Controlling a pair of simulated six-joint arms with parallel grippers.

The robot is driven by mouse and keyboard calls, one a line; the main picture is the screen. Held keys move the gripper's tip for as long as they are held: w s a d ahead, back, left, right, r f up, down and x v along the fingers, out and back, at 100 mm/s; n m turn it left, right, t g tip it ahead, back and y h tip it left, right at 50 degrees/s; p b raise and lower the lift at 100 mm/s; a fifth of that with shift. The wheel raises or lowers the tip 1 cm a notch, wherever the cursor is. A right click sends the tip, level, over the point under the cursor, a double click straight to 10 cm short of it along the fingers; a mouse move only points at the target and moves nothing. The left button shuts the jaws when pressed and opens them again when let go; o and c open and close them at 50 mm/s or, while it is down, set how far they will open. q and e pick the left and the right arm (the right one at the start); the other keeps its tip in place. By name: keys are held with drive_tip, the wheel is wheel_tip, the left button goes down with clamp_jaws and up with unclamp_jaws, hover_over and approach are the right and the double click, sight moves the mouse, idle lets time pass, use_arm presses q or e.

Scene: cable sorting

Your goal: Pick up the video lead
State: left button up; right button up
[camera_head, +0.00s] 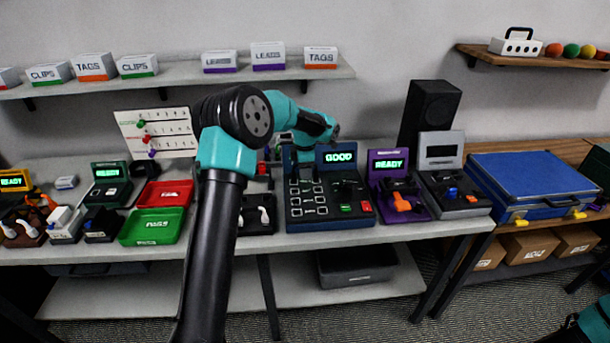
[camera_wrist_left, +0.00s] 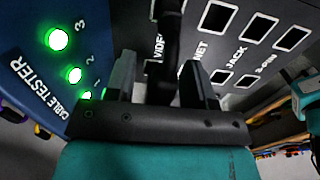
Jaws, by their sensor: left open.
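The blue cable tester (camera_head: 330,212) stands on the bench in the head view, its screen reading GOOD. In the left wrist view, its dark face (camera_wrist_left: 235,50) shows sockets labelled VIDEO, NET, JACK and 3-PIN, with several green lights lit. A black lead (camera_wrist_left: 168,35), which looks like the video lead, runs between my left jaws beside the VIDEO label. My left gripper (camera_wrist_left: 160,75) is open, one finger on each side of it. Its lower end is hidden behind the gripper. My left gripper (camera_head: 291,158) also shows above the tester in the head view. My right gripper is out of view.
A purple READY stand (camera_head: 390,195) and a grey stand (camera_head: 455,190) are right of the tester. A blue case (camera_head: 535,180) lies farther right. A red tray (camera_head: 165,193) and a green tray (camera_head: 152,227) are left of my left arm. Boxes line the shelf (camera_head: 185,75) above.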

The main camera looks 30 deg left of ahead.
use_arm(q)
drive_tip(key=shift+c, duration=0.2)
clamp_jaws()
drive_tip(key=shift+r, duration=0.1)
drive_tip(key=shift+r, duration=1.65)
drive_tip(key=s+d+r, duration=0.1)
drive_tip(key=s+d, duration=0.7)
drive_tip(key=s, duration=0.5)
drive_tip(key=shift+s+d+r, duration=0.2)
drive_tip(key=shift+s+r, duration=0.1)
drive_tip(key=shift+s, duration=0.05)
drive_tip(key=shift+r, duration=1.5)
